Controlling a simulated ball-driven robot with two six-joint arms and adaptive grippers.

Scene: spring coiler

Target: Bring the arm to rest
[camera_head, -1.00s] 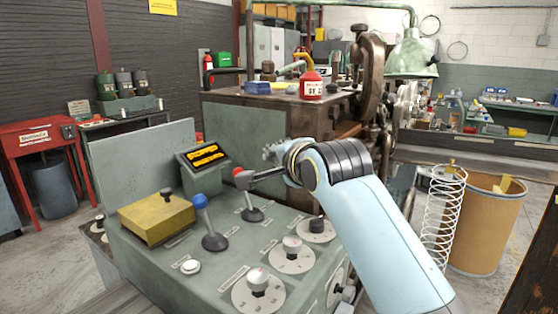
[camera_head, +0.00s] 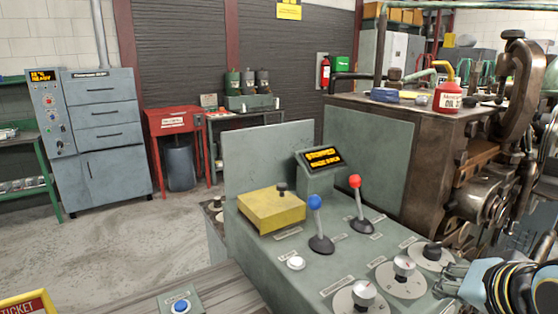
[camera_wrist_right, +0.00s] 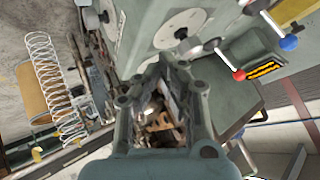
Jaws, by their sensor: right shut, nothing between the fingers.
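My right arm enters the head view at the lower right edge. Its gripper (camera_head: 450,283) hangs beside the right side of the grey-green control console (camera_head: 290,262), near the dials. It is shut and empty, and it is apart from the levers. The wrist view shows the same gripper (camera_wrist_right: 170,65) pointing towards the console. The red-knobbed lever (camera_head: 355,182) and the blue-knobbed lever (camera_head: 314,202) stand on the console with nothing holding them. My left gripper is in neither view.
The console carries a yellow box (camera_head: 272,210), a tilted display (camera_head: 322,158) and several dials (camera_head: 404,267). The coiling machine (camera_head: 480,200) stands behind it on the right. A spring (camera_wrist_right: 50,75) shows in the wrist view. Open floor (camera_head: 130,245) lies left of the console.

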